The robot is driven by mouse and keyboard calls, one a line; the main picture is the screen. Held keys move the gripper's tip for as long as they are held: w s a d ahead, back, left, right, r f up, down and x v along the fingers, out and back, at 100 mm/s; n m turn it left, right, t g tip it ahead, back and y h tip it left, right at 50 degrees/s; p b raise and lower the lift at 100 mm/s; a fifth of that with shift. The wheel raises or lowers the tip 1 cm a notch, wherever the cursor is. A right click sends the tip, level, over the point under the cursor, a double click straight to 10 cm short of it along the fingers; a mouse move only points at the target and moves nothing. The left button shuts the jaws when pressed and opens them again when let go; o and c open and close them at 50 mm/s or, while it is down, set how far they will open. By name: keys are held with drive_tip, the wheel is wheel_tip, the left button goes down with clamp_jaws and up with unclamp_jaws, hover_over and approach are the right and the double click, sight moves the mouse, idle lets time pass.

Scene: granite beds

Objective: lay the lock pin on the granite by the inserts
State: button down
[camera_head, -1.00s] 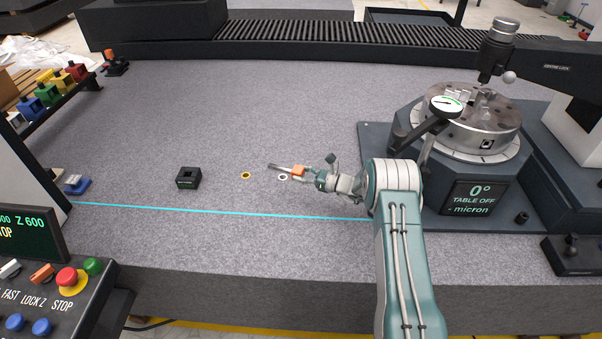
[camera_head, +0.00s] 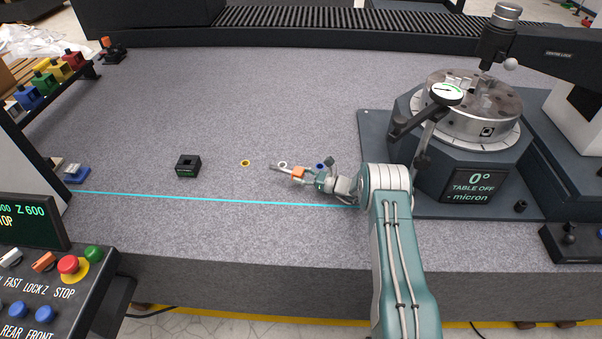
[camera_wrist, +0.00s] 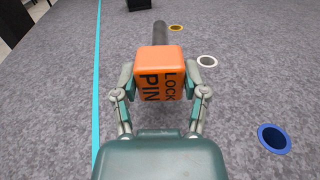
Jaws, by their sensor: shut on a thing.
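The lock pin (camera_wrist: 160,75) has an orange block head lettered "LOCK PIN" and a grey metal shank pointing away from my wrist. My gripper (camera_head: 308,175) is shut on the orange head, one finger on each side, as the wrist view (camera_wrist: 160,88) shows. The pin lies about level, low over the granite (camera_head: 300,100); I cannot tell whether it touches. Three ringed inserts sit in the granite beside it: yellow (camera_head: 245,163), white (camera_head: 282,164) and blue. The blue insert (camera_wrist: 274,139) is closest to my gripper in the wrist view.
A black square block (camera_head: 188,165) stands left of the inserts. A cyan line (camera_head: 220,199) runs along the granite in front. A rotary table (camera_head: 470,105) with a dial gauge stands at right. A control panel (camera_head: 60,285) is at front left. The middle granite is clear.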

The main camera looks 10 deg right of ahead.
drive_tip(key=shift+f, duration=0.8)
idle(0.4)
drive_tip(key=shift+c, duration=0.2)
unclamp_jaws()
drive_tip(key=shift+f, duration=0.1)
